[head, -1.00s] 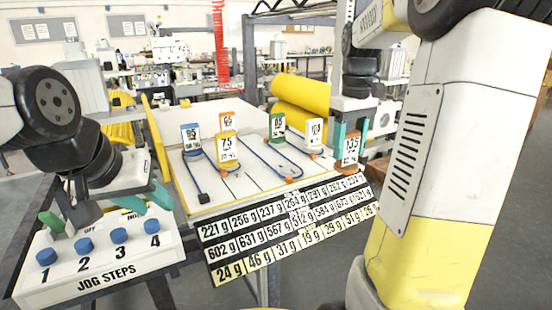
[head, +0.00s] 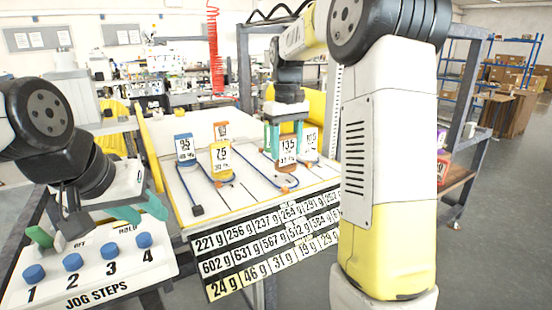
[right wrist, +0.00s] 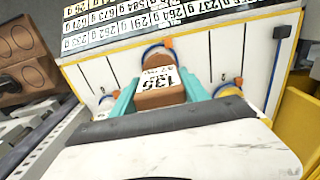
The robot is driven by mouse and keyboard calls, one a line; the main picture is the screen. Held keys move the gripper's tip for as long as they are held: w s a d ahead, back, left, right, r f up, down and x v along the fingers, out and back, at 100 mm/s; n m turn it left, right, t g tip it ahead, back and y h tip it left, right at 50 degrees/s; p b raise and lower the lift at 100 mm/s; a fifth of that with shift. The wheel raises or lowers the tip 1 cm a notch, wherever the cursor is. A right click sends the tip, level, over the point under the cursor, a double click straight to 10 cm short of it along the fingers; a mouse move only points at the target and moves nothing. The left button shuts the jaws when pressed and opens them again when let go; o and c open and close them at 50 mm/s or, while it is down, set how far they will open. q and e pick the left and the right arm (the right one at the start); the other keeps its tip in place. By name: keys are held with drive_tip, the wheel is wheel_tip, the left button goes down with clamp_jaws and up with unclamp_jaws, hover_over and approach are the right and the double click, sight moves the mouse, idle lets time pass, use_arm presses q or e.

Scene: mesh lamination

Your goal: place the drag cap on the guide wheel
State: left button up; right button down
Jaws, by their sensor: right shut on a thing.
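My right gripper (head: 285,138) is shut on a brown drag cap (head: 288,160) with a white "135" label, over the right part of the white board (head: 240,205). The cap also shows between the teal fingers in the right wrist view (right wrist: 160,98). An orange guide wheel (right wrist: 157,52) with a blue cord around it lies beyond the cap in that view. Another wheel (right wrist: 231,88) is to the right. Whether the cap touches a wheel cannot be told. My left gripper (head: 88,222) is open and empty above the jog panel.
Blue "95" (head: 184,150), yellow "75" (head: 221,158), orange (head: 221,130) and white "105" (head: 311,140) caps stand on the board. A black-and-white weight chart (head: 270,235) hangs at its front edge. The jog steps panel (head: 130,270) is at lower left.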

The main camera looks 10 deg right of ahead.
sight(286, 164)
drive_tip(key=shift+f, duration=1.6)
drive_tip(key=shift+f, duration=0.1)
drive_tip(key=c, duration=0.6)
unclamp_jaws()
